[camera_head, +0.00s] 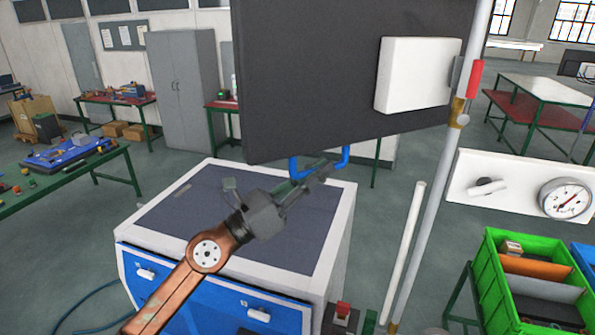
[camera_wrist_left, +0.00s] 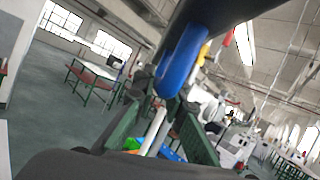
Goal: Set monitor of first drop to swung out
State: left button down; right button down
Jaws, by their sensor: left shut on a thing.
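The monitor (camera_head: 330,75) is a large dark panel seen from its back, with a white box (camera_head: 415,75) on it, carried on a grey pole (camera_head: 440,190). A blue handle (camera_head: 343,160) hangs from its lower edge. My left gripper (camera_head: 318,172) is at the handle, its fingers shut on it. In the left wrist view the blue handle (camera_wrist_left: 181,62) shows large, between the green fingers (camera_wrist_left: 170,105), under the dark panel edge. The exact contact is partly hidden. My right gripper is in neither view.
A white and blue cabinet (camera_head: 240,215) stands below the monitor. At right are a white panel with a pressure gauge (camera_head: 566,199) and a green crate (camera_head: 500,290) with dividers. A white tube (camera_head: 404,250) stands beside the pole. Open floor lies behind the cabinet.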

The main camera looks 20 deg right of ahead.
pick_arm(q)
jog(key=shift+s+d, duration=0.1)
jog(key=shift+s, duration=0.2)
jog(key=c, duration=2)
grip_release()
jog(key=shift+s, duration=0.1)
jog(key=shift+o, duration=0.2)
jog(key=shift+w, duration=0.2)
jog(key=v, duration=1.2)
